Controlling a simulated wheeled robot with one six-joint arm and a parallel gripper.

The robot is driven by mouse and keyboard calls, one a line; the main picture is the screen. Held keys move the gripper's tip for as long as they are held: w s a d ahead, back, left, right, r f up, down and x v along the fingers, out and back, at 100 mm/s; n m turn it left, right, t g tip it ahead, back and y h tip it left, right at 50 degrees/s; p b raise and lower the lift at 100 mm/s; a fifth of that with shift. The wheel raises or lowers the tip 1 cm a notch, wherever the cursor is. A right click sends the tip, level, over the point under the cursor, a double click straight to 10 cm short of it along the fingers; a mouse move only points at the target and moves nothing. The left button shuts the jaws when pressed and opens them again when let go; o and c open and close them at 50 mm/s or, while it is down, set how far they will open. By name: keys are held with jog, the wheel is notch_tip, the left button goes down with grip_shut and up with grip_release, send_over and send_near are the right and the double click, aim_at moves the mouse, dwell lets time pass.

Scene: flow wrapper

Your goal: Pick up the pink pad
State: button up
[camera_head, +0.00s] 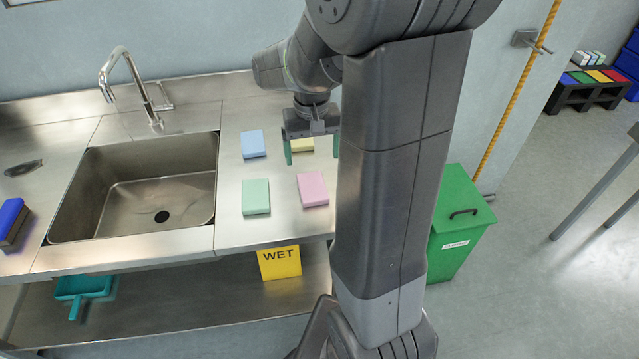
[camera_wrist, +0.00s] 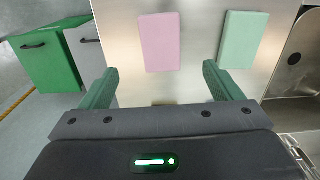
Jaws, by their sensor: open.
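The pink pad (camera_head: 313,189) lies flat on the steel counter, to the right of the green pad (camera_head: 256,197) and near the counter's front edge. In the wrist view the pink pad (camera_wrist: 160,42) lies beyond the fingertips, between their lines and left of centre. The green pad (camera_wrist: 243,39) is to its right, beyond the right finger. My gripper (camera_head: 313,158) is open and empty, above the back part of the counter near the yellow pad (camera_head: 302,145). Its two green fingers (camera_wrist: 160,82) stand wide apart in the wrist view. The yellow pad is partly hidden behind the gripper.
A blue pad (camera_head: 253,144) lies at the back left of the pads. The sink (camera_head: 190,160) with its tap (camera_head: 135,85) is to the left. A green bin (camera_head: 462,215) stands on the floor right of the counter. A yellow WET sign (camera_head: 279,263) is below the front edge.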

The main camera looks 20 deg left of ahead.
send_over(312, 186)
jog(key=f, duration=0.5)
jog(key=shift+s+d+f, duration=0.15)
jog(key=shift+d+f, duration=0.1)
jog(key=shift+f, duration=0.05)
jog(key=shift+w+a+f+p, duration=0.1)
jog(key=shift+a+f+p, duration=0.1)
jog(key=shift+f, duration=1.1)
jog(key=shift+w+a+f+p, duration=0.1)
jog(key=shift+f+p, duration=0.05)
jog(key=shift+f, duration=1.1)
jog(key=shift+d, duration=0.1)
jog(key=shift+c, duration=0.3)
jog(key=c, duration=1)
